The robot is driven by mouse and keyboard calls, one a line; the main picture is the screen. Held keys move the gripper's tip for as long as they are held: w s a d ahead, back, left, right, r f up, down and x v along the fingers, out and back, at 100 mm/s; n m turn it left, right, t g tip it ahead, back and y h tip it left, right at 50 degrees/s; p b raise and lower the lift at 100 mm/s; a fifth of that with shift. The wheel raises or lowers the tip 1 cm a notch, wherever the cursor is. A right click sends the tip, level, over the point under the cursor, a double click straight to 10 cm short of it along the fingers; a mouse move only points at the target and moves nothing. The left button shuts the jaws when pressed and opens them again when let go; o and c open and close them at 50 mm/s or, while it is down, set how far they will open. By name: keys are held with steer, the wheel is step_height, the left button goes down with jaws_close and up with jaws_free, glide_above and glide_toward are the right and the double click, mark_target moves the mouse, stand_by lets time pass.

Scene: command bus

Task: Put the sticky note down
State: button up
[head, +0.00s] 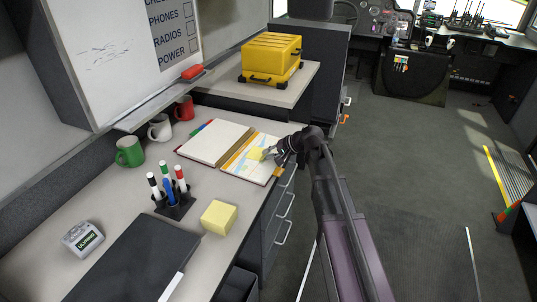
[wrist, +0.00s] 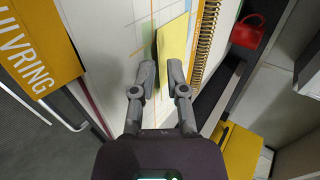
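The yellow sticky note (head: 256,153) is at my gripper's tip, over the right page of the open planner (head: 262,140). In the wrist view, the sticky note (wrist: 174,42) stands out beyond my fingertips, and its near end lies between the two fingers. My gripper (head: 273,152) is at the planner's right side; in the wrist view my gripper (wrist: 161,76) is partly closed, its fingers on either side of the note. The right finger covers part of the note. I cannot tell whether the note touches the page.
A yellow note block (head: 218,217), a pen holder (head: 176,205), green, white and red mugs (head: 130,151), and a dark folder (head: 130,262) stand or lie on the desk. A yellow case (head: 271,58) is at the back. Drawers (head: 280,213) are below the desk edge.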

stand_by(0.4)
steer(key=shift+r+p, duration=0.35)
steer(key=shift+p, duration=0.05)
steer(key=shift+d+r, duration=0.2)
steer(key=shift+r, duration=0.05)
steer(key=p+v, duration=0.7)
steer(key=v, duration=0.4)
steer(key=shift+d, duration=0.15)
steer(key=shift+s, duration=0.2)
